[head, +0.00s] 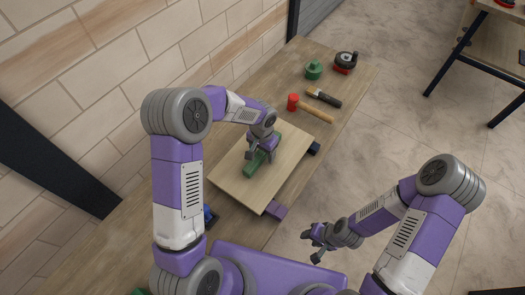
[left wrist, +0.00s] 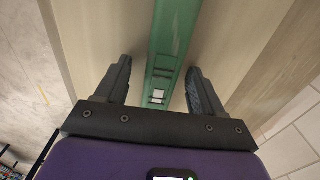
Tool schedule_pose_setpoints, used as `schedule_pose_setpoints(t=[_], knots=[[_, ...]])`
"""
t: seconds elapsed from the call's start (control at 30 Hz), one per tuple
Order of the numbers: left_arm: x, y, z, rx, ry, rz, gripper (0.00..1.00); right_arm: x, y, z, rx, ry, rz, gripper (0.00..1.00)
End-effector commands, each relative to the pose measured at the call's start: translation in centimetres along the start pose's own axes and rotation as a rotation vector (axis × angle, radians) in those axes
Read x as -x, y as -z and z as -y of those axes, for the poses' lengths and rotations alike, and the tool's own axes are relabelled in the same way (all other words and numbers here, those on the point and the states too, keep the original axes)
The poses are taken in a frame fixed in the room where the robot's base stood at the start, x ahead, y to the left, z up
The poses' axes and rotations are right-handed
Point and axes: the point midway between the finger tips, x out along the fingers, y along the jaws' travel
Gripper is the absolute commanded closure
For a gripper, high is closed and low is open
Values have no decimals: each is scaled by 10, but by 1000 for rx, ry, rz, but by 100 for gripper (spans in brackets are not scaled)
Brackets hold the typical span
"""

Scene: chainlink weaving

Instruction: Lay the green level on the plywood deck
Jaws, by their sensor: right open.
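The green level (head: 253,168) lies flat on the plywood deck (head: 237,185), well inside its edges, in the head view. In the left wrist view the level (left wrist: 172,45) runs up between the fingers, with the pale deck on both sides. My left gripper (head: 257,154) is over the middle of the level and hides part of it. Its fingers (left wrist: 158,75) are open, one on each side of the level, with a gap visible at least on the left side. My right gripper (head: 314,244) is open and empty, out over the floor right of the bench.
The bench (head: 345,82) runs along the tiled wall. A purple block (head: 276,209) sticks out at the deck's near edge.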

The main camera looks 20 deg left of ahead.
Motion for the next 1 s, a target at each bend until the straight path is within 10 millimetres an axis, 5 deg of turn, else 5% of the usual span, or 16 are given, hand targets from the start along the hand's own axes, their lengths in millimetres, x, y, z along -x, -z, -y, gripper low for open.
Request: schedule_pose_setpoints(t=[0.27,0.7,1.0], knots=[[5,0,0,0,0,-1,32,1,0,0,0,0,0,57],[70,1,0,1,1,-2,32,12,0,4,0,0,0,57],[76,0,0,0,0,0,32,12,0,4,0,0,0,57]])
